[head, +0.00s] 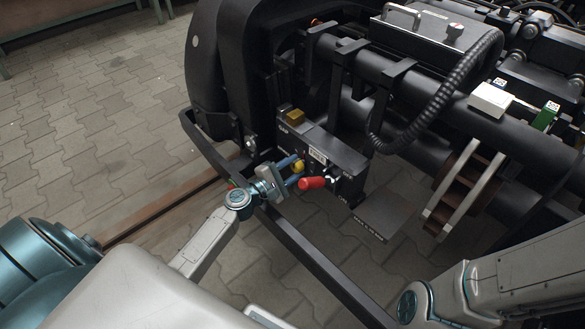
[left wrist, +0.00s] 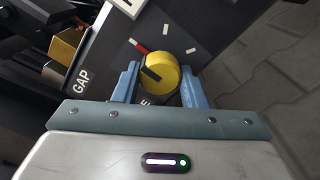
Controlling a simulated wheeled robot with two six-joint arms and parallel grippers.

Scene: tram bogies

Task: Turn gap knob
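The gap knob (head: 298,167) is a round yellow knob on the front of a dark box (head: 335,153) under the bogie frame. In the left wrist view, the knob (left wrist: 158,74) has a black pointer line on its face, towards the left side. A red mark (left wrist: 139,46) and several white marks are on the panel around it. My left gripper (left wrist: 160,72) has its blue fingers on both sides of the knob, seemingly touching it. In the head view, the left gripper (head: 292,170) reaches in over the black bar. My right gripper is out of view.
A red handle (head: 312,183) sticks out close beside the knob. A yellow block (left wrist: 64,46) is near the GAP lettering. A black bar (head: 310,258) runs in front of the box. A dark plate (head: 385,214) is to the right. A corrugated hose (head: 440,95) hangs above.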

